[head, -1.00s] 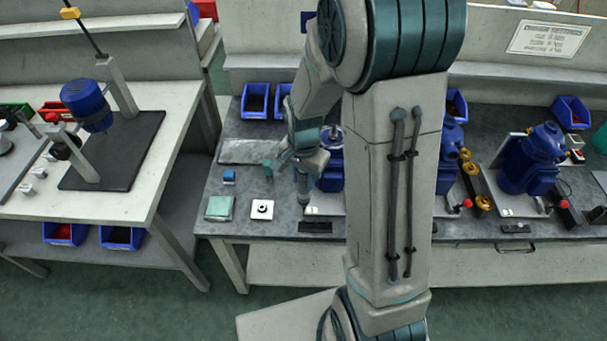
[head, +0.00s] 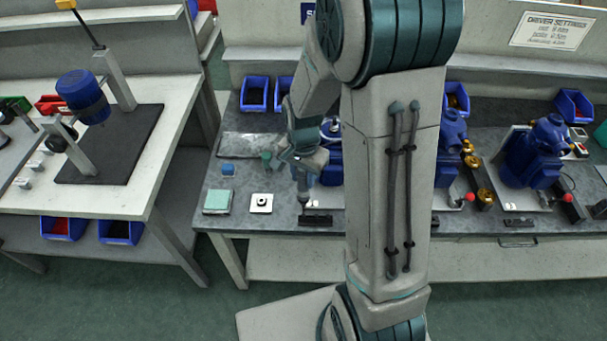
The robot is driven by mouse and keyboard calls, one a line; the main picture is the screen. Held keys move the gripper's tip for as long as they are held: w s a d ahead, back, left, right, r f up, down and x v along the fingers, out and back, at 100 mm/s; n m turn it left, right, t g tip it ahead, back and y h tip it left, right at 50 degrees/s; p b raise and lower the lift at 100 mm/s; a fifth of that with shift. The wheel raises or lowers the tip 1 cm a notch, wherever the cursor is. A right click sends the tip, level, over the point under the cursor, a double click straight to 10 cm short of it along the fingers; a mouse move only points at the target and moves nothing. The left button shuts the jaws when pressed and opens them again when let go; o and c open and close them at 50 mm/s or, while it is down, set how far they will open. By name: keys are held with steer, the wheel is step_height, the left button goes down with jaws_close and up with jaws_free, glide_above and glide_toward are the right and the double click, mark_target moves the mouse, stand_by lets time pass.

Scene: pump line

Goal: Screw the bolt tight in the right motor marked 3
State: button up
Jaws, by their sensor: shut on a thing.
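My gripper (head: 304,168) is over the left part of the pump table, beside the left blue motor (head: 330,170). It is shut on a slim grey tool (head: 303,188) that points down and looks like a driver; the fingers are small and partly hidden. The right blue motor (head: 535,150) stands tilted on a light plate at the table's right, well away from my gripper. A third blue motor (head: 452,135) stands in the middle, partly behind my arm.
My arm hides the table's centre. A red-knobbed lever (head: 470,197) and brass rings (head: 484,196) stand between the middle and right motors. Blue bins (head: 574,104) line the back.

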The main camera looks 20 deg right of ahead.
steer(key=shift+f+b, duration=0.35)
stand_by(0.7)
steer(key=shift+r, duration=0.15)
stand_by(0.3)
steer(key=shift+r+p, duration=1.85)
steer(key=shift+r, duration=0.65)
step_height(320, 180, up, 8)
steer(key=p, duration=0.5)
steer(key=shift+r+p, duration=0.1)
steer(key=shift+p, duration=0.25)
step_height(320, 180, up, 17)
